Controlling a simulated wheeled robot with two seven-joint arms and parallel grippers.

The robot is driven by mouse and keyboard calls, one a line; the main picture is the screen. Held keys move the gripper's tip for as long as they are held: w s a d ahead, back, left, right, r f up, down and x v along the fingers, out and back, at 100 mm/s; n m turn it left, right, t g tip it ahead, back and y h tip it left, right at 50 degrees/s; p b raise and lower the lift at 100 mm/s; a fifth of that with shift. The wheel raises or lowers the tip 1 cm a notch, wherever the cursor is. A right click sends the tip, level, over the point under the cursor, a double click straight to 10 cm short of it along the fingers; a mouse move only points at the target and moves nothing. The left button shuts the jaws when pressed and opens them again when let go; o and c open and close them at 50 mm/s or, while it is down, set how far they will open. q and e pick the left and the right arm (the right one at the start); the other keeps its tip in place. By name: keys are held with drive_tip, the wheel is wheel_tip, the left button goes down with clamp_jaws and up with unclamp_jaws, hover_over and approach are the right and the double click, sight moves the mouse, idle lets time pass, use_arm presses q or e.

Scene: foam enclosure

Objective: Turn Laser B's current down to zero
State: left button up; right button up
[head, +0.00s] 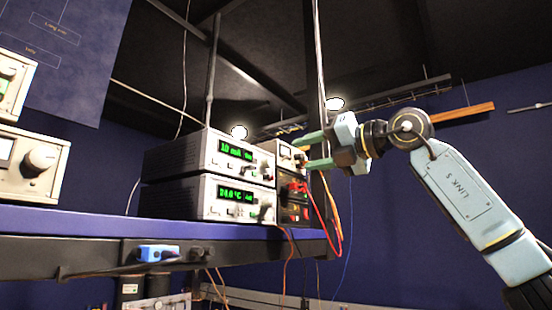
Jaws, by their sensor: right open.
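Two pale instruments are stacked on the shelf. The upper one (238,152) has a green display that seems to read 10 mA, and the lower one (235,199) seems to read a temperature. Both have a dark knob at the right of the face. I cannot read which one is Laser B. My right gripper (303,152) is open, its two green fingers pointing left, one above the other. The fingertips are at or in front of a small pale unit (285,152) on top of the stack to the right; contact cannot be told. My left gripper is out of view.
Dark units with red and orange parts (293,188) stand under the small pale unit, with red and orange cables (334,225) hanging near my gripper. More pale instruments (42,158) are at the left edge. The blue shelf (90,221) is clear at the front.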

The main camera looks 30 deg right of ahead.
sight(271, 163)
drive_tip(key=p+x, duration=0.2)
drive_tip(key=x, duration=0.6)
drive_tip(key=shift+w+a, duration=0.1)
drive_tip(key=shift+w, duration=0.15)
drive_tip(key=shift+w+f, duration=0.1)
drive_tip(key=shift+w, duration=0.1)
drive_tip(key=shift+c, duration=1)
clamp_jaws()
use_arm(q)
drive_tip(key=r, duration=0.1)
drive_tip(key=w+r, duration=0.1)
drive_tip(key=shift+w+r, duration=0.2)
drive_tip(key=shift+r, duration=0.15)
use_arm(e)
drive_tip(key=shift+n, duration=0.5)
